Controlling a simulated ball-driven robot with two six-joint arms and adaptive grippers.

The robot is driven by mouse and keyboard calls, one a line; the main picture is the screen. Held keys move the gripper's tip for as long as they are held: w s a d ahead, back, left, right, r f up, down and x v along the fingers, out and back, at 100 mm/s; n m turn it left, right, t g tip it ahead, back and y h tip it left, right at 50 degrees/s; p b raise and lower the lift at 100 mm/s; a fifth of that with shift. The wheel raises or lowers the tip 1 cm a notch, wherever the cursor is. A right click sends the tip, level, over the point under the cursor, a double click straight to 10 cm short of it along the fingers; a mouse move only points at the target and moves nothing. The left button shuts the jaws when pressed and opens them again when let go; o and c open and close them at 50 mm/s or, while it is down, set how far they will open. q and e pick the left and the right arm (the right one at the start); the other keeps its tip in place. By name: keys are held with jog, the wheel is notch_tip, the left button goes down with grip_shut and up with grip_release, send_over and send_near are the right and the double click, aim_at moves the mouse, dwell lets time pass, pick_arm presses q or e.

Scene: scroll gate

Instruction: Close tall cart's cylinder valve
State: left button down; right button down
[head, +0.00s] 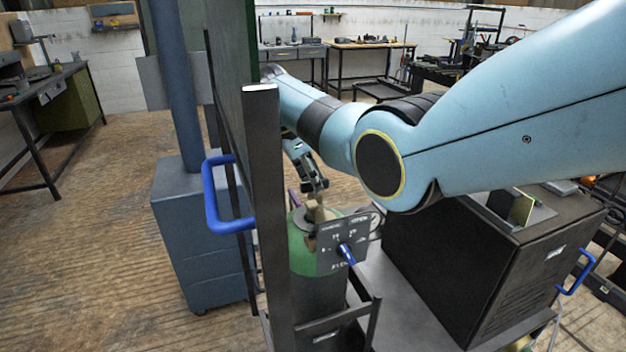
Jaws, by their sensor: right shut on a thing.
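The tall cart (268,210) is a dark upright frame with a blue side handle (211,195). A gas cylinder (300,250) with a green shoulder stands upright in it. The cylinder valve (316,213), a small tan fitting, sits on top of the cylinder. My right gripper (314,190) reaches down from behind the frame and is shut on the cylinder valve; its exact grip is small and hard to make out. A dark lettered plate (328,262) with a blue lever (347,254) stands in front of the cylinder and hides part of it. My left gripper is not in view.
A black cabinet (450,275) stands close on the right. A blue-grey cabinet (195,235) with a post stands left of the cart. Workbenches (370,45) line the back wall, and another bench (40,85) is at the left. The wooden floor (90,240) at left is clear.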

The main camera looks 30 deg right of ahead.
jog(key=c, duration=1.3)
grip_release()
jog(key=shift+c, duration=0.2)
notch_tip(320, 180, up, 10)
